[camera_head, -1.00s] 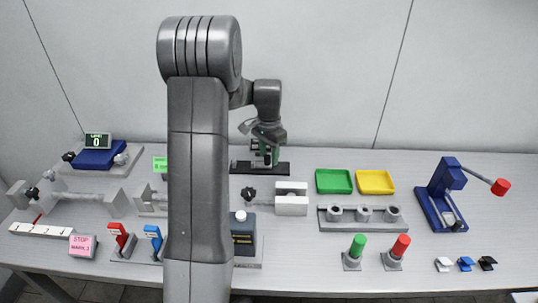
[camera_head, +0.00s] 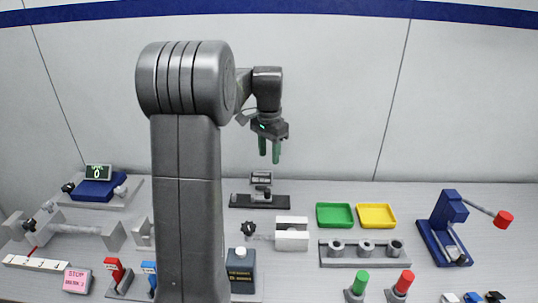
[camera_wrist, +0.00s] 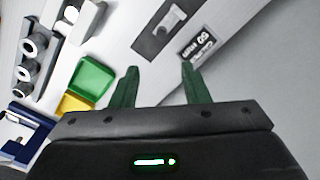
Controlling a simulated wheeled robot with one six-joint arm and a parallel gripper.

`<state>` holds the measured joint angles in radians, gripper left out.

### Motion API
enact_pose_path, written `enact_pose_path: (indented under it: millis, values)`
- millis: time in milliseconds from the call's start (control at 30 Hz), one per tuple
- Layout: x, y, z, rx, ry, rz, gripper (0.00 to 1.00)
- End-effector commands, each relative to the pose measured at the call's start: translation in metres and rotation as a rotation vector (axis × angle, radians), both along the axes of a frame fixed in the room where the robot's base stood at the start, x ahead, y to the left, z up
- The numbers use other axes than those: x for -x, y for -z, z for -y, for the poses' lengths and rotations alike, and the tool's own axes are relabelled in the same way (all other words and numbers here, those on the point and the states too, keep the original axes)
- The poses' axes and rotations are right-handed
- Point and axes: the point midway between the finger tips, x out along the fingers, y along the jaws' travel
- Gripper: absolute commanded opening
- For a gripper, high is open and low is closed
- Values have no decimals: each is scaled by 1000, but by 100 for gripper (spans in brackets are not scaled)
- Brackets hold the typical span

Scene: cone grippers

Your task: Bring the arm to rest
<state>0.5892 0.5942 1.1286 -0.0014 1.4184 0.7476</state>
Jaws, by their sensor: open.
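My gripper (camera_head: 269,153) hangs from my raised arm above the back of the table, with its green fingers pointing down. The fingers are apart with nothing between them; the wrist view also shows the empty gap of the gripper (camera_wrist: 156,85). Below it stands a dark flat base (camera_head: 240,201) with a small block on top, clear of the fingers. A small dark label plate (camera_head: 261,178) lies behind that base. My large arm link hides part of the left middle of the table.
A green tray (camera_head: 335,215) and a yellow tray (camera_head: 376,216) lie right of centre. A grey rack (camera_head: 350,260) with several round holders is in front of them. A blue press (camera_head: 444,225) with a red-knobbed lever stands at the right.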

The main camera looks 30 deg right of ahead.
Motion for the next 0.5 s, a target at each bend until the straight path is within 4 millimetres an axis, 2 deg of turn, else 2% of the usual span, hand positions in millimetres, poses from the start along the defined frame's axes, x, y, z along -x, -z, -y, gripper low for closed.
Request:
enact_pose_path:
  millis: [167, 267, 500]
  values:
    - [0, 3, 0, 0, 0, 0, 42]
    - [0, 10, 0, -2, 0, -1, 42]
    - [0, 52, -1, -3, -1, -4, 42]
